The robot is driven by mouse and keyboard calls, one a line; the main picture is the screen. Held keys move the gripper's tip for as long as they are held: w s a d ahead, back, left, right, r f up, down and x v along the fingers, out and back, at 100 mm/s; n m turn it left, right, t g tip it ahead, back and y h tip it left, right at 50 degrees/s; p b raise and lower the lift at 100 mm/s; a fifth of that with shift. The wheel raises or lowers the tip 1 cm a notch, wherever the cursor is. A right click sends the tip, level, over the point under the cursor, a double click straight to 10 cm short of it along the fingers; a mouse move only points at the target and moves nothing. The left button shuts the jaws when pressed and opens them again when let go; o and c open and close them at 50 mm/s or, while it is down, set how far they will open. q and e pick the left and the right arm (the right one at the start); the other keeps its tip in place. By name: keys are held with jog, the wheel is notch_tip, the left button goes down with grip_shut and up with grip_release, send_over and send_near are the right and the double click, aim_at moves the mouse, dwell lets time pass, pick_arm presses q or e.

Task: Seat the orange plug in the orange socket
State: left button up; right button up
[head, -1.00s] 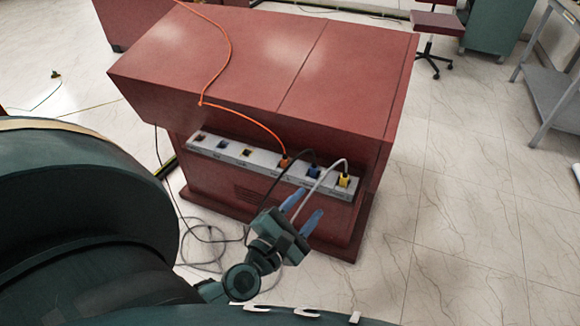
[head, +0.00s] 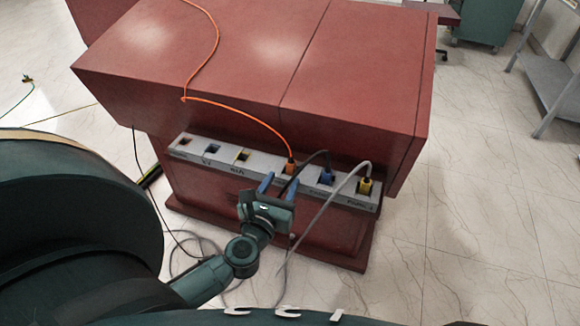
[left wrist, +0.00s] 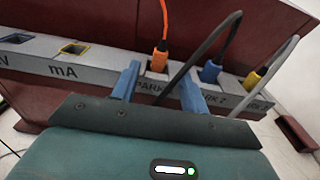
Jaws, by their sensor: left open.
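The orange plug (head: 290,166) with its orange cord stands in a park slot of the grey socket strip; it also shows in the left wrist view (left wrist: 159,60). The likely orange socket (head: 184,141) is the small dark opening at the strip's left end, empty. My left gripper (head: 279,185) is open and empty, just in front of and below the orange plug. In the left wrist view its blue fingers (left wrist: 159,84) straddle the plug's column, with the plug beyond them. A dark cord crosses between the fingers. My right gripper is not in view.
A blue plug (head: 326,176) and a yellow plug (head: 365,186) stand right of the orange one, with dark and grey cords hanging forward. A blue socket (head: 211,149) and yellow socket (head: 242,156) are empty. The red cabinet (head: 350,70) overhangs the strip.

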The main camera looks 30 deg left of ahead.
aim_at(290, 168)
pick_arm(q)
jog(key=x, duration=0.9)
jog(key=shift+c, duration=0.4)
grip_shut()
